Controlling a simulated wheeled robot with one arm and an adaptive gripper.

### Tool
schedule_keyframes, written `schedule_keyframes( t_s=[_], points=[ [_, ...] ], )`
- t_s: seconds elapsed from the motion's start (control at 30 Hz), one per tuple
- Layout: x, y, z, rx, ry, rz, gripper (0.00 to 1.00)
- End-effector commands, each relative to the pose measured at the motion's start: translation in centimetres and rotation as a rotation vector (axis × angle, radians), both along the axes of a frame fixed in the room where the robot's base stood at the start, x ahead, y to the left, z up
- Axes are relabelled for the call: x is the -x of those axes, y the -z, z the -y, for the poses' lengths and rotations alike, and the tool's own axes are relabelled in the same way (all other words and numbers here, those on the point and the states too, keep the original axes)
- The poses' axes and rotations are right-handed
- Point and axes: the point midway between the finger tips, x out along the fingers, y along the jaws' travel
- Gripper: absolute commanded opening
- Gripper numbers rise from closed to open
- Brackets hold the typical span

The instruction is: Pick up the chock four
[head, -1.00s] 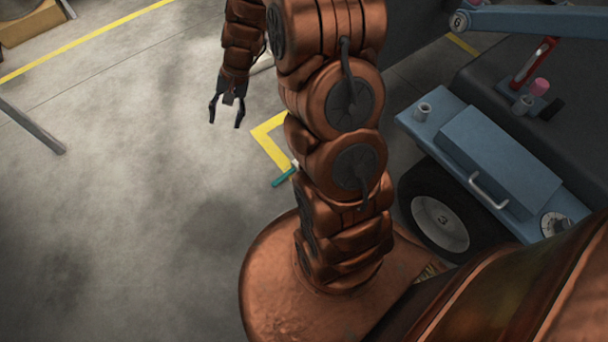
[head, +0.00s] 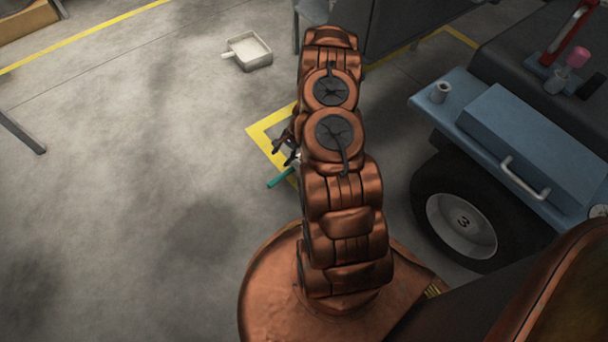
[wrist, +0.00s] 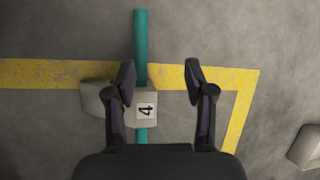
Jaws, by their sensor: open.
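The chock four (wrist: 121,100) is a pale grey block with a white label marked 4. In the wrist view it lies on the floor at the yellow line, left of centre. A teal bar (wrist: 140,48) runs up and down the picture at the chock. My gripper (wrist: 159,72) is open above it; the left finger overlaps the chock and the right finger is over bare floor to its right. In the head view my gripper (head: 284,151) is low beside the yellow corner, partly behind my arm. The teal bar (head: 280,178) shows there; the chock is mostly hidden.
A pale tray with a handle (head: 249,52) stands on the floor farther back. Another pale block (wrist: 306,147) is at the wrist view's right edge.

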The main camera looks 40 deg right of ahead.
Motion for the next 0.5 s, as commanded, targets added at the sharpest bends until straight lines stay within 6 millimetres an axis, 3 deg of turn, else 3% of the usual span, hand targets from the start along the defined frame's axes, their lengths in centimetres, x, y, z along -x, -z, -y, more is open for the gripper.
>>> schedule_keyframes(
  t_s=[0.03,0.13,0.5],
  points=[
    [0.6,2.1,0.5,0.001,0.022,-0.01,0.54],
    [1.3,4.1,1.3,0.007,0.056,-0.024,0.54],
    [1.3,7.4,1.1,0.013,0.076,-0.03,0.54]
  ],
)
